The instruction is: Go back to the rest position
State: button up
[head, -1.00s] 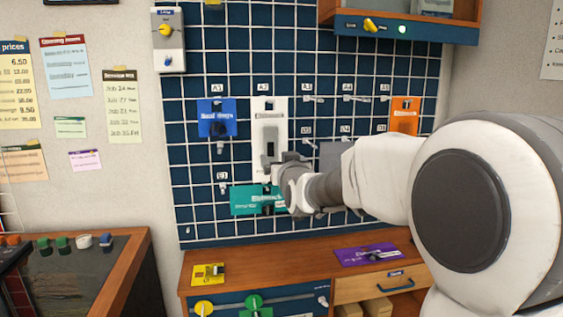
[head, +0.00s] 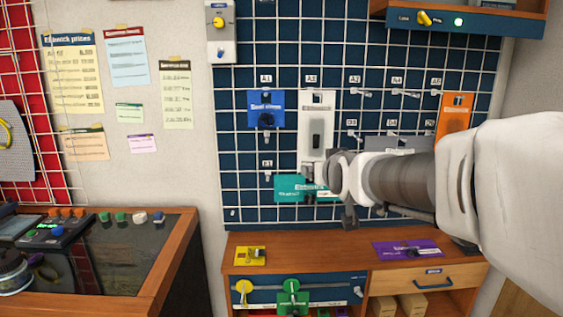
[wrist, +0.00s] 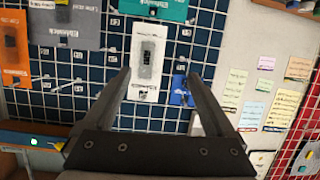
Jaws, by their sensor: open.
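My gripper (wrist: 158,85) is open in the wrist view, with no object between its fingers. Beyond the fingers, the white module (wrist: 146,60) hangs on the blue grid wall and appears upside down in that view. In the head view my arm reaches in from the right, and my gripper (head: 320,172) is in front of the wall, near the lower end of the white module (head: 317,125) and the teal module (head: 290,188). The arm hides part of the grey module (head: 395,145). I cannot tell from the head view how far the gripper stands from the wall.
A blue module (head: 266,112) and an orange module (head: 453,118) hang on the wall. Below, a wooden bench (head: 330,248) holds a yellow module (head: 250,256) and a purple module (head: 408,248). A shelf (head: 450,22) juts out top right. A console desk (head: 120,262) stands left.

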jog(key=s+d+f+g+p, duration=0.1)
jog(key=s+f+g+p, duration=0.1)
jog(key=s, duration=1.3)
jog(key=s+d+f+g+p, duration=0.2)
jog(key=s+g+p, duration=0.3)
jog(key=s, duration=1.1)
jog(key=shift+f+m+g+h, duration=0.35)
jog(key=shift+f+g, duration=0.2)
jog(key=shift+g, duration=0.35)
jog(key=shift+w, duration=0.1)
